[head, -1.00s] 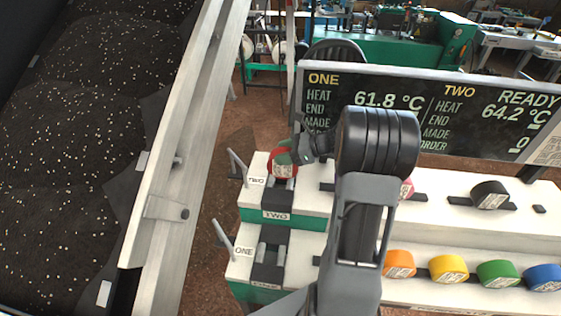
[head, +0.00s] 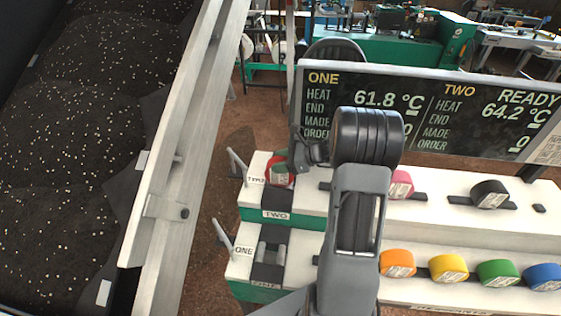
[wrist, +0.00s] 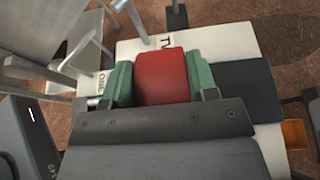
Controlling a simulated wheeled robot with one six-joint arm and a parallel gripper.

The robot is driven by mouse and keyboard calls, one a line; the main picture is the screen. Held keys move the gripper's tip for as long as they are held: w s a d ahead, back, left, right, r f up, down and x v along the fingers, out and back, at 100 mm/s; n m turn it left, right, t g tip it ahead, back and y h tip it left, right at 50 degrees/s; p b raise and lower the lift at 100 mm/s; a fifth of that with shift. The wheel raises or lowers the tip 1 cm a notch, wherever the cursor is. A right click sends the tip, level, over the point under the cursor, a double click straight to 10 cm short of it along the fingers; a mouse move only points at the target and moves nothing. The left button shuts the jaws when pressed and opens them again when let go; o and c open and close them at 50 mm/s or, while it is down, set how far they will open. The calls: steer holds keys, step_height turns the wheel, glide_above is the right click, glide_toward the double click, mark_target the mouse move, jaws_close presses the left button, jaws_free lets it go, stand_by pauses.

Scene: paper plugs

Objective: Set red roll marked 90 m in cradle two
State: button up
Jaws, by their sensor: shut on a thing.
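The red roll (head: 272,170) is at cradle two (head: 276,215), the rear one of two cradles at the left end of the bench. My gripper (head: 281,170) is shut on it, with a green finger pad at each side in the wrist view, where the roll (wrist: 161,76) sits between the pads. The roll is over or in the cradle; I cannot tell whether it rests on the bed. Its 90 m marking is not readable. Cradle one (head: 268,270), in front, holds no roll.
Orange (head: 398,263), yellow (head: 448,269), green (head: 497,273) and blue (head: 543,277) rolls stand along the front right. Pink (head: 401,184) and black (head: 489,194) rolls stand behind them. A display board (head: 430,110) rises behind the bench. A metal rail (head: 172,190) runs left of the cradles.

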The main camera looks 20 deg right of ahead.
steer(key=o, duration=1)
steer(key=shift+r, duration=0.3)
steer(key=p+v, duration=0.6)
steer(key=v, duration=0.5)
steer(key=shift+s+a+r+n+g+h, duration=0.55)
steer(key=shift+s+a+r+n+h, duration=1.15)
steer(key=shift+s+a+n, duration=1.8)
steer(key=shift+s+a+r+n+g+h, duration=0.5)
steer(key=shift+s+a+r+n+h, duration=1.45)
steer(key=shift+n, duration=2.8)
steer(key=shift+s+a+r+n+g+h, duration=0.8)
steer(key=shift+s+a+n+h, duration=1.2)
steer(key=shift+a+n, duration=2)
steer(key=shift+d+r+t, duration=0.15)
steer(key=shift+r+t, duration=0.05)
steer(key=shift+t, duration=0.05)
steer(key=shift+c, duration=0.3)
